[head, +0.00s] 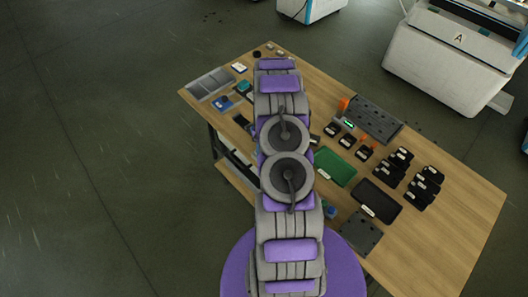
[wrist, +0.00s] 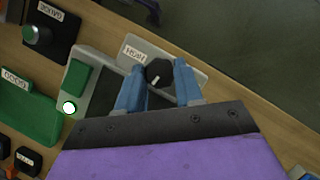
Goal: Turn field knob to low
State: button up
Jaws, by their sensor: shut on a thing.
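The field knob (wrist: 158,72) is a round black knob with a white pointer line, on a light grey plate in the wrist view. The pointer line slants toward the lower left of that picture. A white label (wrist: 132,53) stands beside the knob; its turned print seems to read HIGH. My gripper (wrist: 158,77) has two blue fingers, one on each side of the knob, and is shut on it. In the head view my arm covers the middle of the table, and my gripper and the knob cannot be made out.
In the wrist view a green block (wrist: 77,78) and a lit white round spot (wrist: 69,107) sit left of my fingers. A green tray (wrist: 25,115) lies further left. The wooden table (head: 455,235) carries a dark tray (head: 364,187) and several black blocks. Floor is open left.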

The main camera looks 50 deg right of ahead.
jog(key=shift+w+d, duration=0.15)
jog(key=o, duration=0.8)
jog(key=shift+o, duration=1.2)
